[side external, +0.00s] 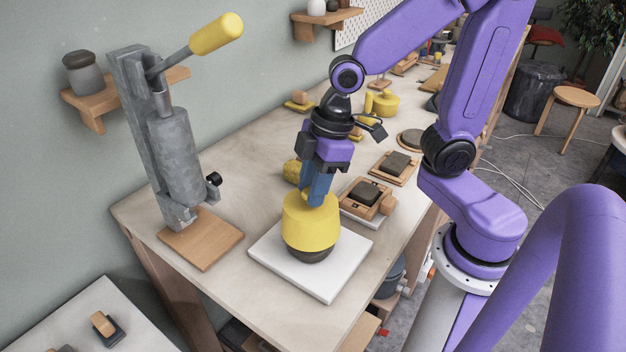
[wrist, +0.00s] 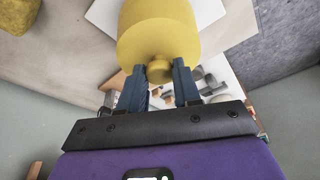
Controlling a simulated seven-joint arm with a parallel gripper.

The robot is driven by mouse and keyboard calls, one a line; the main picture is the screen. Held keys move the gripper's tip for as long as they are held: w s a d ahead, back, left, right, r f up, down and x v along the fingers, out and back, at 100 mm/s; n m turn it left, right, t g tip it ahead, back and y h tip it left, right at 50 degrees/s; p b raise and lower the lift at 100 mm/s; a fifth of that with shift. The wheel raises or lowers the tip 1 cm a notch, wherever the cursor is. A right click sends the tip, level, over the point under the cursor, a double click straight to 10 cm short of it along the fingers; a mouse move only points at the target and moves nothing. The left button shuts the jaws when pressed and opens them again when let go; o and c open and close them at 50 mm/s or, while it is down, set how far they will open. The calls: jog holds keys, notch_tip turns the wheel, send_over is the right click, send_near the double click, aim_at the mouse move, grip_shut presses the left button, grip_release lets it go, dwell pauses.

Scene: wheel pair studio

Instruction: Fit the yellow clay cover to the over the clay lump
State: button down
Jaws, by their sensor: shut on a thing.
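The yellow clay cover (side external: 311,222) is a tapered, bucket-like shape with a knob on top. My gripper (side external: 318,200) points down from above and is shut on the cover's knob. The dark clay lump (side external: 309,254) shows below the cover's lower rim, on a white square board (side external: 340,282). The cover hides the lump's upper part; I cannot tell whether the cover rests on it. In the wrist view the cover (wrist: 158,28) fills the top middle, with its knob between the fingers of my gripper (wrist: 160,72). The lump is hidden there.
A grey lever press (side external: 175,150) on a wooden base stands left of the board. A yellow lump (side external: 292,171) lies behind the cover. Wooden trays with dark blocks (side external: 366,193) sit to the right. Bare tabletop (side external: 240,150) lies between the press and the yellow lump.

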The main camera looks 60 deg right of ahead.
jog(key=shift+f, duration=0.4)
jog(key=shift+f, duration=0.5)
dwell(0.8)
jog(key=shift+f, duration=1.45)
jog(key=c, duration=0.7)
grip_release()
jog(key=shift+r, duration=0.1)
jog(key=v, duration=1.7)
jog(key=shift+r, duration=0.15)
